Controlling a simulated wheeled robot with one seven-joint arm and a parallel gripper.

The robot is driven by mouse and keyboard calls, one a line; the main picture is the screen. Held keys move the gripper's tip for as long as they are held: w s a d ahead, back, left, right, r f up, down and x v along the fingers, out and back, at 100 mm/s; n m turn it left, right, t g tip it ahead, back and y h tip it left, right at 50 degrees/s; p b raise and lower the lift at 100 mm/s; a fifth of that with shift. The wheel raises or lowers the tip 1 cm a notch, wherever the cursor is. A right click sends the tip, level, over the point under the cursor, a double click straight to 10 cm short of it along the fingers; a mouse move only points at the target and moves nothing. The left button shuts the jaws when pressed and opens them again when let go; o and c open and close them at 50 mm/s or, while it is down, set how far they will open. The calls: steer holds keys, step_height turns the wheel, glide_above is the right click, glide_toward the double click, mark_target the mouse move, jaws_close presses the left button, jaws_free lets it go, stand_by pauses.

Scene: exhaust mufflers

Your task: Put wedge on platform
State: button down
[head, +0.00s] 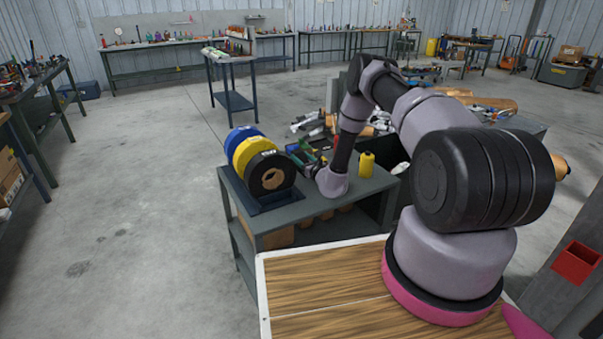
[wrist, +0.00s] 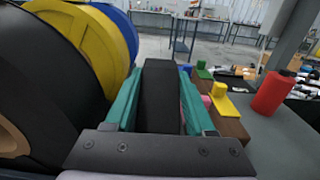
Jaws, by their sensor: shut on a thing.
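My gripper (wrist: 160,68) has teal fingers, closed on a dark, block-like piece (wrist: 160,95) that fills the gap between them. It looks like the wedge, but its full shape is hidden by the fingers. In the head view my gripper (head: 300,153) is low over the grey workbench, just right of the rolls, and the held piece is too small to make out. In the wrist view a brown block (wrist: 232,127) lies right of the fingers, with small coloured pieces by it, one a yellow upright piece (wrist: 223,103). I cannot tell which surface is the platform.
Black (head: 270,175), yellow (head: 249,150) and blue (head: 238,135) rolls stand close left of my gripper. A yellow bottle (head: 366,164) stands on the workbench (head: 290,214) to the right. A red bottle (wrist: 272,92) shows in the wrist view.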

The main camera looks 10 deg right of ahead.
mark_target(301, 171)
steer(key=shift+f, duration=2.95)
steer(key=shift+f, duration=0.1)
steer(key=shift+c, duration=1.2)
jaws_free()
steer(key=shift+f, duration=0.1)
